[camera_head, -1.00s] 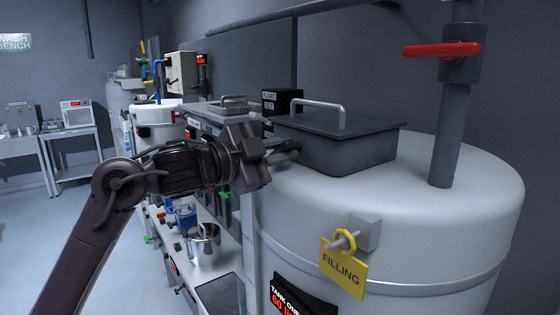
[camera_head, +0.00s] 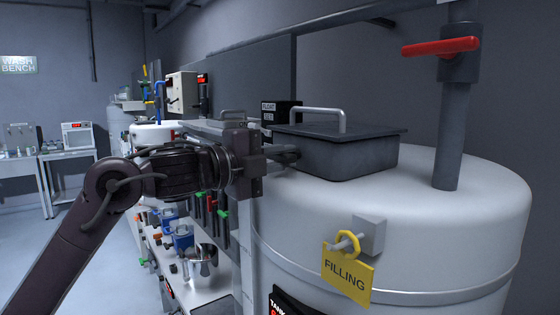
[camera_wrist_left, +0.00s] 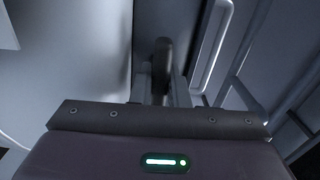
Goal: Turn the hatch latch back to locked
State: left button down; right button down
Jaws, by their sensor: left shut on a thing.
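The dark hatch (camera_head: 350,155) with a grey bar handle sits closed on top of the large white tank (camera_head: 420,220). My left gripper (camera_head: 287,155) reaches in from the left to the hatch's left side, and its fingers are mostly hidden in the head view. In the left wrist view my gripper (camera_wrist_left: 160,90) is shut on a dark upright lever, the hatch latch (camera_wrist_left: 162,58). Most of the latch is hidden between the fingers, so its exact angle is hard to tell. My right gripper is not in view.
A red valve handle (camera_head: 441,47) sits on a dark pipe at the tank's right. A yellow FILLING tag (camera_head: 346,273) hangs at the tank's front. A bench with blue items and a metal pot (camera_head: 203,262) stands below my left arm.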

pick_arm(q)
jog(key=shift+r, duration=0.1)
dwell(0.3)
jog(key=c, duration=1.7)
grip_release()
jog(key=shift+c, duration=0.2)
jog(key=o, duration=0.3)
jog(key=shift+w+d, duration=0.1)
jog(key=shift+d, duration=0.05)
jog(key=shift+o, duration=0.2)
